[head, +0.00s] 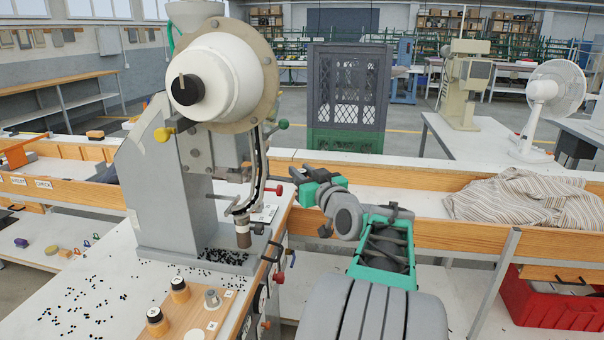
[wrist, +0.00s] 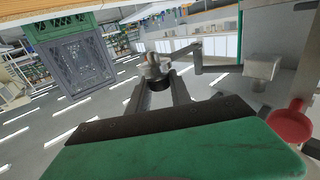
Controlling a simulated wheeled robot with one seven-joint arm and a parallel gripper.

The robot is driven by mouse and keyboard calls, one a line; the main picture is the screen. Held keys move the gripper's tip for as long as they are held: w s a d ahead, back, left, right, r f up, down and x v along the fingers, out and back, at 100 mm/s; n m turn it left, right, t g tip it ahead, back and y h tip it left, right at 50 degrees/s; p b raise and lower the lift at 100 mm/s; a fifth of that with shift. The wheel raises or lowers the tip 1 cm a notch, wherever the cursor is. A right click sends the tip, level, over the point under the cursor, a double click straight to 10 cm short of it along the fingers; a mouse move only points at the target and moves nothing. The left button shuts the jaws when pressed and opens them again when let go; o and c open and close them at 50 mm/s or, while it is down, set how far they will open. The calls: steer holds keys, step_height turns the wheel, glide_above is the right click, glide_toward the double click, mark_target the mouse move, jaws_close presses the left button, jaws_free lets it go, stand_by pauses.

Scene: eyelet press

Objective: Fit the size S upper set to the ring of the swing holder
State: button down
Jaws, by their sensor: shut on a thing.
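My gripper (wrist: 158,86) is shut on a small piece with a dark collar and a grey metal top (wrist: 153,66), likely the upper set; its size mark cannot be read. In the head view my gripper (head: 292,172) is beside the right of the press (head: 165,190), and the held piece is too small to make out there. In the wrist view a grey arm (wrist: 195,55), perhaps the swing holder, reaches from the press side to just behind the held piece. Whether they touch, and where the ring is, I cannot tell.
Black eyelets lie scattered on the table. A red knob (wrist: 291,124) is close on the right. A striped cloth (head: 520,197) lies on the right bench.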

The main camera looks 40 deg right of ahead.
mark_target(302, 171)
steer(key=shift+f, duration=0.25)
steer(key=c, duration=1.1)
jaws_free()
steer(key=shift+r+p, duration=0.8)
steer(key=shift+r, duration=1.75)
